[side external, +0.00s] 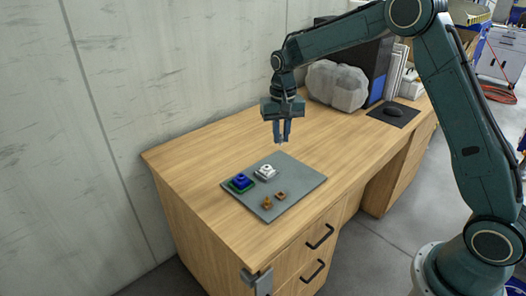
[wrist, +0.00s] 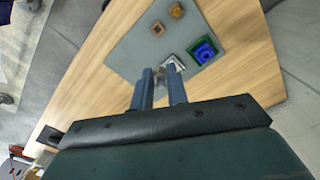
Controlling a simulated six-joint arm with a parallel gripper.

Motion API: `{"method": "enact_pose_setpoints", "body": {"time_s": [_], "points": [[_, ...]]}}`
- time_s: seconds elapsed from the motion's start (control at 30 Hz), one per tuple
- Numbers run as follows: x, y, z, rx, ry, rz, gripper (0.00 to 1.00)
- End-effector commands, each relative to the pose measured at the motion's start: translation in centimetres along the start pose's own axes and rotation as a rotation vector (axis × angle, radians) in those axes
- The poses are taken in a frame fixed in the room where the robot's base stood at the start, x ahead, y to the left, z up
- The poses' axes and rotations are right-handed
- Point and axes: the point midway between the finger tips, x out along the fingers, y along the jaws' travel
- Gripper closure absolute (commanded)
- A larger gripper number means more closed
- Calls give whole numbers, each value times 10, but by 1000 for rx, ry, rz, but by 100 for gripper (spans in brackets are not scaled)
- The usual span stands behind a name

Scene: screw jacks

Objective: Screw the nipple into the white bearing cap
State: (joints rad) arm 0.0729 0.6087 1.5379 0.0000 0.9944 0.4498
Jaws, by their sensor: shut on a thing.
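The white bearing cap (side external: 265,172) sits on the grey mat (side external: 290,203); in the wrist view the cap (wrist: 172,60) shows just past my fingertips, partly covered by them. My gripper (side external: 282,138) points down and is held above the mat's far edge, clear of the cap and to its upper right in the side view. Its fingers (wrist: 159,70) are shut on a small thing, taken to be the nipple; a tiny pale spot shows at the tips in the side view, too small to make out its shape.
A blue part on a green base (side external: 241,182) stands left of the cap. Two small orange-brown pieces (side external: 267,203) (side external: 281,195) lie near the mat's front. A grey lumpy object (side external: 336,85) and a mouse on a dark pad (side external: 393,112) are farther back. The desk around the mat is clear.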

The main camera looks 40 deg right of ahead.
Motion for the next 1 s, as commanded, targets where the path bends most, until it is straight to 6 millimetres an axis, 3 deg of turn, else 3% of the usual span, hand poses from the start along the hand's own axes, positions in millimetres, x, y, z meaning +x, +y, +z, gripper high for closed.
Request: {"method": "enact_pose_setpoints", "body": {"time_s": [0.6,1.0], "points": [[71,-12,-87,-11,-2,1,100],[88,-12,-104,-14,0,0,100]]}}
